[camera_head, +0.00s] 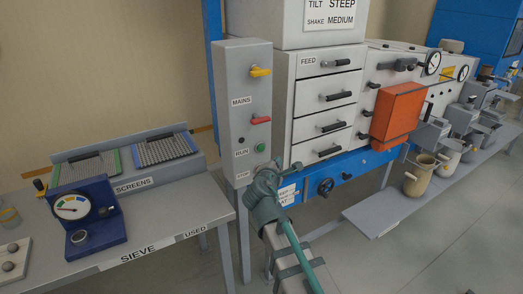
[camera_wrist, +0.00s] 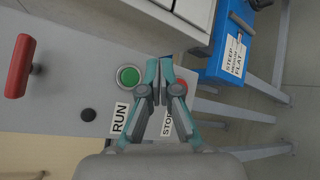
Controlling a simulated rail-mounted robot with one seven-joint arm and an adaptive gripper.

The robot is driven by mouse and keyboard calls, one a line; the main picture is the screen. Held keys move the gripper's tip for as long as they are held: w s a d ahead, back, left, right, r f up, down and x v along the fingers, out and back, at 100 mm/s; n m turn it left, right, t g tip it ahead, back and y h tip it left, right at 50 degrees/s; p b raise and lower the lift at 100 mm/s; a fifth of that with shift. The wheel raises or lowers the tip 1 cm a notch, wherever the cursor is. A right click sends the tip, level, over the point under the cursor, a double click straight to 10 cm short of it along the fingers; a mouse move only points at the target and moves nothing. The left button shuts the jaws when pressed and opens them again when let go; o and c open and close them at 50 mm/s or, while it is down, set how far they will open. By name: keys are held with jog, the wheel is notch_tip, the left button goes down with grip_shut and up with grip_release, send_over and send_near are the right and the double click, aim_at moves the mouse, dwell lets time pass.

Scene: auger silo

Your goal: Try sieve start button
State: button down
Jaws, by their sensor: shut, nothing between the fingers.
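The grey control box (camera_head: 240,105) stands beside the sieve bench. Its green button (camera_head: 260,147) is at the RUN label (camera_head: 241,153); the green button (camera_wrist: 128,76) also shows uncovered in the wrist view. A red button (camera_wrist: 181,86) by the STOP label (camera_wrist: 172,121) is partly hidden behind my fingers. My gripper (camera_wrist: 157,84) is shut and empty, its fingers appearing between the green and red buttons. In the head view my gripper (camera_head: 264,172) is just below the green button and covers the STOP row's right side. I cannot tell whether it touches the box.
The sieve bench (camera_head: 150,235) with a blue gauge unit (camera_head: 88,215) is left.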

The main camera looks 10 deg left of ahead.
jog(key=shift+w+a+b, duration=0.15)
jog(key=shift+w+a, duration=0.5)
jog(key=shift+w, duration=0.25)
jog(key=shift+w+a+b, duration=0.1)
jog(key=shift+w+a, duration=0.55)
jog(key=shift+w, duration=0.25)
jog(key=shift+w+a+b, duration=0.15)
jog(key=shift+w+a, duration=0.5)
jog(key=shift+w, duration=0.25)
jog(key=shift+w+a, duration=0.25)
jog(key=shift+w, duration=0.05)
jog(key=shift+w+a, duration=0.25)
jog(key=shift+w, duration=0.15)
jog(key=shift+s+d, duration=0.1)
dwell(0.8)
jog(key=shift+s+d, duration=0.4)
jog(key=shift+s, duration=0.25)
jog(key=s+d, duration=0.1)
jog(key=s, duration=0.1)
jog(key=s+d+p, duration=0.1)
jog(key=s+d, duration=0.1)
dwell(0.4)
